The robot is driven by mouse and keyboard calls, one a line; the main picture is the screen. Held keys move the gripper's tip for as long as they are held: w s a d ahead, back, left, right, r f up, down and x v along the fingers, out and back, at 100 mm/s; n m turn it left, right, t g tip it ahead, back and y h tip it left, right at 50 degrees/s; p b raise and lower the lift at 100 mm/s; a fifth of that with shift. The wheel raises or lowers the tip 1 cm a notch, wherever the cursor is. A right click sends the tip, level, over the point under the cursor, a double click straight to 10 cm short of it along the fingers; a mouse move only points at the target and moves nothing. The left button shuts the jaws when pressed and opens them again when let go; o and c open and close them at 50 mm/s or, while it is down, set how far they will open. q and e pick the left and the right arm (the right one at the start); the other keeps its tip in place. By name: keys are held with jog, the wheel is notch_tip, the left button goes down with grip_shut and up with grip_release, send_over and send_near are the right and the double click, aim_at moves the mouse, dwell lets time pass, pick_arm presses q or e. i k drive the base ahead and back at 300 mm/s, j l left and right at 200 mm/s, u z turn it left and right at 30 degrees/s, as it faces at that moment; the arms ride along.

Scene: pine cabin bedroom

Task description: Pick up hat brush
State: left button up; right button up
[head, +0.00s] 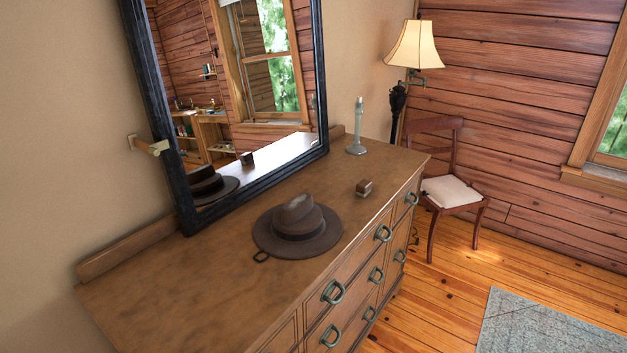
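A small brown block-like object, which looks like the hat brush (364,187), lies on the wooden dresser top (200,290) near its front edge. It sits to the right of a brown wide-brimmed hat (297,226) and apart from it. A small dark ring-shaped item (261,257) lies at the hat's left brim. Neither of my grippers shows in the head view.
A dark-framed mirror (183,190) stands along the back of the dresser. A pale green candlestick (357,130) stands toward the far end. A lamp (415,48) and a chair (452,188) are beyond. The dresser's near left part is clear.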

aim_at(364, 186)
jog(key=i+l+u, duration=0.15)
jog(key=l, duration=0.2)
jog(key=i+l+u, duration=0.3)
jog(key=l, duration=0.45)
jog(key=i+l+u, duration=0.15)
jog(key=l, duration=0.3)
jog(key=i+l+u, duration=0.15)
jog(key=l, duration=0.25)
jog(key=i+l+u, duration=0.1)
jog(key=l, duration=0.35)
